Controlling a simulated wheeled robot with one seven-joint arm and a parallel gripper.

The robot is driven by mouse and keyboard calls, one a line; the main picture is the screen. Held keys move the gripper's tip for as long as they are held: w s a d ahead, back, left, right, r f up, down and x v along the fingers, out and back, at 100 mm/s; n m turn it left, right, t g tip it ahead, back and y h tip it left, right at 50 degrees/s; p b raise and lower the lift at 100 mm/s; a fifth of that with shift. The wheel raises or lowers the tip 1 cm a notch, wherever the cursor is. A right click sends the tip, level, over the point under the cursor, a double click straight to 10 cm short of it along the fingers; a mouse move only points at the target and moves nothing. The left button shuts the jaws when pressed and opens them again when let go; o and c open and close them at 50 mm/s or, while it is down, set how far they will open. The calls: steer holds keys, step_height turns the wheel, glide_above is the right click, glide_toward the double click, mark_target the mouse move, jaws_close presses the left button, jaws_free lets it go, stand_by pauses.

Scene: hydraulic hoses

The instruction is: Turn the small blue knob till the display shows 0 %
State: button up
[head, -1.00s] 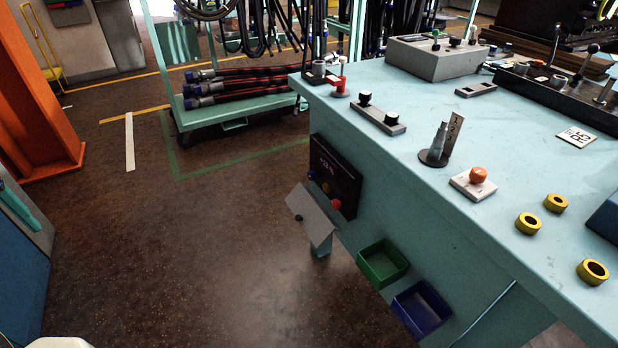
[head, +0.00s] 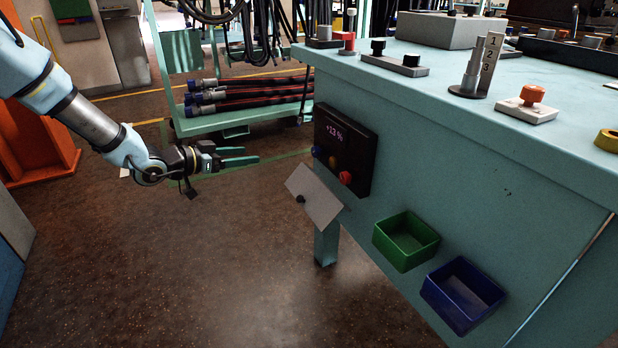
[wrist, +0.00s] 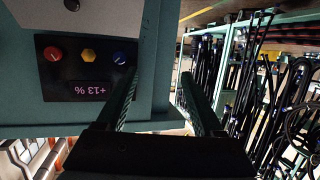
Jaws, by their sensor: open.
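A black panel (head: 357,142) sits on the side of the teal bench, with a display (head: 334,131) reading +13 %. Below the display is a row of knobs: the small blue knob (head: 317,151), a yellow one (head: 332,162) and a red one (head: 345,178). In the wrist view the picture is turned over, and the blue knob (wrist: 119,58) is at the right of the row, close beside one finger. The display (wrist: 88,90) also reads +13 % there. My gripper (head: 258,156) is open and empty, left of the panel in the head view, its fingers pointing towards it.
A green bin (head: 406,241) and a blue bin (head: 462,295) hang on the bench side. A hose rack (head: 240,112) stands behind my gripper. The floor in front is clear.

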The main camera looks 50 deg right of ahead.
mark_target(313, 153)
steer(key=s+d+m+g+b, duration=0.1)
steer(key=s+d, duration=0.2)
steer(key=d, duration=0.1)
steer(key=s+d+f+m+g+h, duration=0.1)
steer(key=s+d+g, duration=0.1)
steer(key=s+d, duration=0.2)
steer(key=s+d+g+h+b, duration=0.1)
steer(key=s+d, duration=0.2)
steer(key=d, duration=0.3)
steer(key=shift+s+f+m+g+b, duration=0.25)
steer(key=shift+f+m+g+b, duration=0.05)
steer(key=shift+f+m, duration=0.1)
jaws_close()
